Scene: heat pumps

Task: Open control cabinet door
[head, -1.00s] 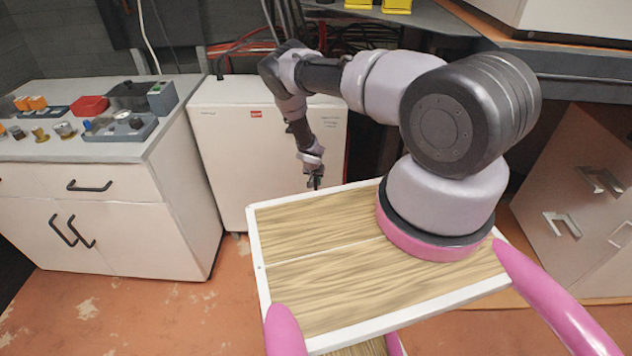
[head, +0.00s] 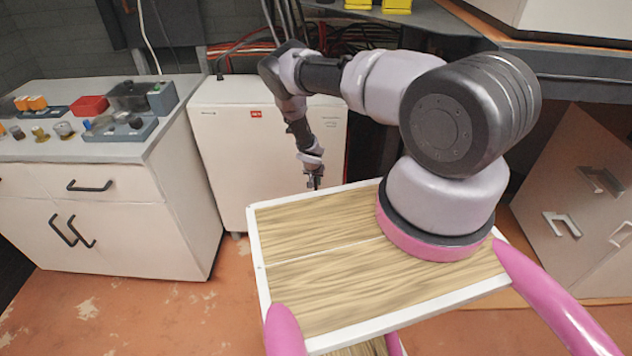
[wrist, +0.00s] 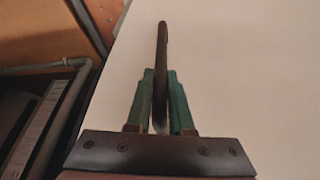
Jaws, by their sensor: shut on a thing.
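The white control cabinet (head: 235,150) stands behind my wooden-topped base in the head view, with a small red label near its top. Its door looks closed, flush with the front as far as I can see. My gripper (head: 314,182) is low at the right part of the cabinet front; the handle there is too small to make out. In the wrist view the two green fingers of my gripper (wrist: 162,100) are shut on a dark upright handle (wrist: 162,45) that stands out from the pale door panel (wrist: 235,80).
A counter (head: 80,150) with drawers, doors and parts on top stands close at the cabinet's left. A dark workbench (head: 570,65) and grey cupboards (head: 570,220) are on the right. Cables (head: 345,38) run behind the cabinet. Floor (head: 130,315) is clear at front left.

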